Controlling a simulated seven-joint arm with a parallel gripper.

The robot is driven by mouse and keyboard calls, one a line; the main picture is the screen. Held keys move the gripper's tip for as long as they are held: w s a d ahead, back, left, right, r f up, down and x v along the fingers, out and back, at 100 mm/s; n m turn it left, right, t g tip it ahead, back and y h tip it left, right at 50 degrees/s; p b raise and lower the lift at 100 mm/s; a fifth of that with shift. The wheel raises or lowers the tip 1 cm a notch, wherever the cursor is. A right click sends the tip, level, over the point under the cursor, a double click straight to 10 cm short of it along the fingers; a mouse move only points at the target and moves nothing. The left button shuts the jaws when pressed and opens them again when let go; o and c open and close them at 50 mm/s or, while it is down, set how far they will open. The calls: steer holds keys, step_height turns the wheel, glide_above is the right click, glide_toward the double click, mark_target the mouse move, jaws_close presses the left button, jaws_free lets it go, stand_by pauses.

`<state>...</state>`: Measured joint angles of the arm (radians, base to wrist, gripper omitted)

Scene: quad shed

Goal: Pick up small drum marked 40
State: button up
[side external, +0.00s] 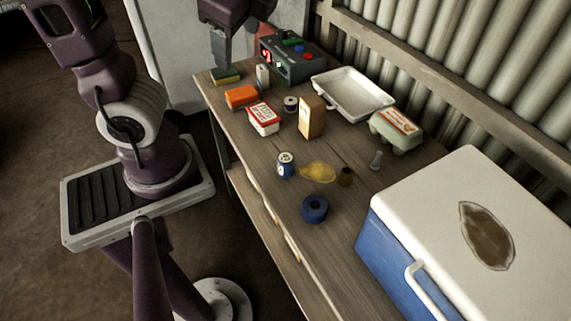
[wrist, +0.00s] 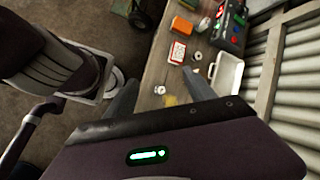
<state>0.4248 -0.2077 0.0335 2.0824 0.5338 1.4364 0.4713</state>
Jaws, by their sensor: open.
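Two small drum-like things stand on the workbench (side external: 262,160). One is a blue and white can (side external: 285,166) near the front edge; its pale top also shows in the wrist view (wrist: 160,90). The other is a smaller dark and white one (side external: 290,104) left of the brown box; it shows in the wrist view (wrist: 197,56). I cannot read a 40 on either. My gripper (side external: 222,62) is high at the bench's far end, above the sponge, away from both. In the wrist view its two fingers (wrist: 161,78) are apart with nothing held between them.
A red and white tub (side external: 264,119), orange block (side external: 241,97), brown box (side external: 311,118) and sponge (side external: 225,77) stand nearby. A control box (side external: 290,62), white tray (side external: 336,101) and egg carton (side external: 395,130) line the wall. A yellow patch (side external: 318,172), blue ring (side external: 315,208) and cooler (side external: 420,190) are nearer.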

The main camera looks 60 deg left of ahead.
mark_target(284, 154)
steer(key=w+d+r+m+t+y, duration=0.2)
steer(key=w+r+m+y, duration=0.1)
steer(key=w+m+y, duration=0.55)
steer(key=shift+m+h, duration=0.55)
steer(key=shift+h, duration=0.3)
step_height(284, 154, down, 35)
steer(key=shift+s+r, duration=0.1)
steer(key=x, duration=0.7)
steer(key=shift+f, duration=0.4)
jaws_close()
